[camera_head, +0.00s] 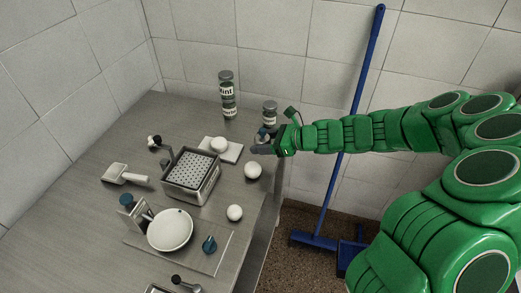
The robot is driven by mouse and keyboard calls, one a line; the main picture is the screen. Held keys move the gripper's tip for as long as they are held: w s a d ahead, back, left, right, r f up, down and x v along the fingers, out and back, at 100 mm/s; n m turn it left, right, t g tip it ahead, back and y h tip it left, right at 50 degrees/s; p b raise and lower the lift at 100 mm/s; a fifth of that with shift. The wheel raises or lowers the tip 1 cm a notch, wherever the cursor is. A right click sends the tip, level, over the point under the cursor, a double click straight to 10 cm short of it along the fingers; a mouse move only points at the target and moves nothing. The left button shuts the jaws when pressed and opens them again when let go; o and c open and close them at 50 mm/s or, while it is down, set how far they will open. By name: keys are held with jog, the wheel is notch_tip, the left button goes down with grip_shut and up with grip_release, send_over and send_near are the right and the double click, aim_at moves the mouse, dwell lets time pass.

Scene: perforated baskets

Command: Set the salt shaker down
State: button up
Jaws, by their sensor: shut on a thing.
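My gripper (262,145) reaches in from the right over the right edge of the grey counter (180,110). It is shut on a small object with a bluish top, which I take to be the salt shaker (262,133). Only a little of it shows between the fingers, and its lower part is hidden. I cannot tell whether its base touches the counter.
A tall mint jar (227,97) and a shorter jar (270,113) stand behind my gripper. A blue broom (345,150) leans right.

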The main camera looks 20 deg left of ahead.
aim_at(260, 157)
jog(key=shift+w+a+f, duration=0.35)
jog(key=shift+w+f, duration=0.2)
jog(key=shift+f, duration=0.25)
jog(key=shift+w+a+f, duration=0.35)
jog(key=shift+w+f, duration=0.15)
jog(key=shift+f, duration=1.8)
jog(key=shift+f, duration=0.1)
jog(key=o, duration=0.8)
jog(key=shift+o, duration=0.2)
jog(key=shift+v, duration=0.85)
jog(key=v, duration=1)
jog(key=shift+d, duration=0.15)
jog(key=shift+r, duration=0.2)
